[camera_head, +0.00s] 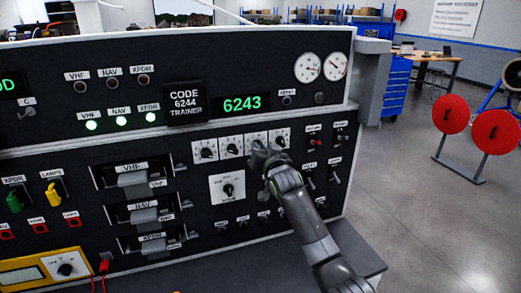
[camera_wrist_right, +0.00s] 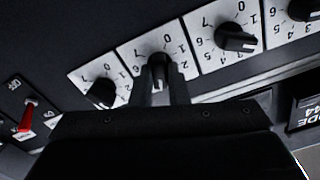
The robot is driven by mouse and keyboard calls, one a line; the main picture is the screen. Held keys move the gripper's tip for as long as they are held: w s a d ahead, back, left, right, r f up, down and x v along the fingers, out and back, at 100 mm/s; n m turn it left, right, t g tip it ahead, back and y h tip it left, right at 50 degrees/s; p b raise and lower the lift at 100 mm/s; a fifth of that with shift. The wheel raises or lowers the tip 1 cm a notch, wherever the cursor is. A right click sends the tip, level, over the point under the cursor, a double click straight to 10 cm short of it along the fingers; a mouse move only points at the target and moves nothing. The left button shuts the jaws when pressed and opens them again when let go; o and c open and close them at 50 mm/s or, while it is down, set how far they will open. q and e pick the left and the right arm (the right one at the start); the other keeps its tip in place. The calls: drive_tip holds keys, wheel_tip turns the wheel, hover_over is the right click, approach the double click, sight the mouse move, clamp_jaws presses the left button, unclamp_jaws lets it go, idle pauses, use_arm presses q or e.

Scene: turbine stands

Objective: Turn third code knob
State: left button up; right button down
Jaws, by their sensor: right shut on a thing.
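A row of code knobs on white plates sits on the dark panel, below the green display (camera_head: 241,104), which reads 6243. A label (camera_head: 185,102) beside it reads CODE 6244 TRAINER. My right gripper (camera_head: 262,154) is at the third knob from the left and hides most of it in the head view. In the right wrist view the third knob (camera_wrist_right: 158,59) sits between the fingertips (camera_wrist_right: 160,84), which are shut on it. The first knob (camera_head: 206,152), second knob (camera_head: 231,149) and fourth knob (camera_head: 281,141) are free. My left gripper is not in view.
A larger single knob (camera_head: 228,190) sits below the row. Toggle switches (camera_head: 309,167) are to the right. Handled slots (camera_head: 133,179) are to the left. Two round gauges (camera_head: 307,67) are above. Open floor lies right of the console.

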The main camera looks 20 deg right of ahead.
drive_tip(key=c, duration=1.4)
unclamp_jaws()
drive_tip(key=shift+s, duration=0.15)
drive_tip(key=s+b, duration=0.4)
drive_tip(key=s, duration=1.3)
drive_tip(key=shift+d, duration=0.3)
